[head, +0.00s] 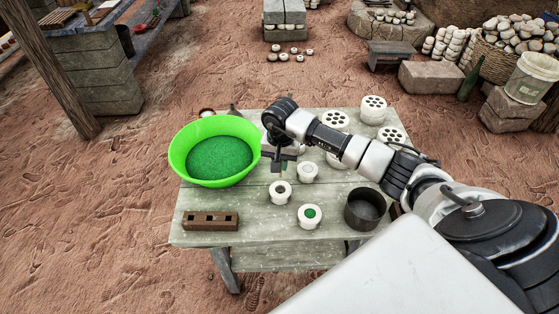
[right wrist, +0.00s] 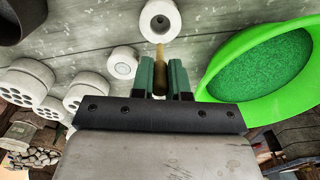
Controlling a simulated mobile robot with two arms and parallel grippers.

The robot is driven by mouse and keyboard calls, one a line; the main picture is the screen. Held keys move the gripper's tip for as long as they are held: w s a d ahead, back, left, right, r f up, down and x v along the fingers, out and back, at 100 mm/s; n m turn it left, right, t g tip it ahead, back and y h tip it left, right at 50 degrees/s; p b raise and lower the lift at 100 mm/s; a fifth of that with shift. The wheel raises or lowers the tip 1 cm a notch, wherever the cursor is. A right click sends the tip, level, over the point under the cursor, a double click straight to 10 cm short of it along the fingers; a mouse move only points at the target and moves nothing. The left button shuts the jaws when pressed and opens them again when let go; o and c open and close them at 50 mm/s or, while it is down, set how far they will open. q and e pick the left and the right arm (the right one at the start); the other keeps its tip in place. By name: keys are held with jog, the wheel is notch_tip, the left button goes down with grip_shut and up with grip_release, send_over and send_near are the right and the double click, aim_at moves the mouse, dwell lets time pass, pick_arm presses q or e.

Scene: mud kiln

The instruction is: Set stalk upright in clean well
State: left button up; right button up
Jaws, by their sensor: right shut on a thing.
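My right gripper (head: 281,160) is shut on a thin brown stalk, above the middle of the table. In the right wrist view the stalk (right wrist: 160,58) sticks out between the green finger pads (right wrist: 160,80) of that gripper. Its far end points at a white round well with a dark hole (right wrist: 160,22), which also shows in the head view (head: 280,192). I cannot tell whether the stalk touches this well. Another white well (head: 309,216) has a green-filled top, and a third (head: 307,172) has a pale grey top. My left gripper is not in view.
A bright green basin (head: 178,158) of green grains stands at the left of the table (head: 250,228). A brown block with holes (head: 210,221) lies at the front left. A dark pot (head: 365,209) stands at the right. White perforated cylinders (head: 373,108) stand behind.

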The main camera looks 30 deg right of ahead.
aim_at(281, 177)
jog(key=shift+w+f, duration=0.1)
jog(key=shift+f, duration=0.35)
jog(key=shift+f+b, duration=0.3)
jog(key=shift+b, duration=0.05)
notch_tip(281, 177, down, 2)
jog(key=shift+f+b, duration=0.1)
jog(key=shift+b, duration=0.55)
jog(key=shift+f+b, duration=0.45)
jog(key=shift+f, duration=0.3)
notch_tip(281, 177, down, 3)
jog(key=b, duration=0.2)
jog(key=shift+r+b, duration=0.2)
jog(key=shift+b, duration=0.2)
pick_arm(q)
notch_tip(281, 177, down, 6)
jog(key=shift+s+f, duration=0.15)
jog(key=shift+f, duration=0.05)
pick_arm(e)
jog(key=shift+f, duration=0.2)
pick_arm(q)
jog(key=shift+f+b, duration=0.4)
jog(key=shift+b, duration=0.25)
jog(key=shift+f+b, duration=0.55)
pick_arm(e)
jog(key=shift+f, duration=0.5)
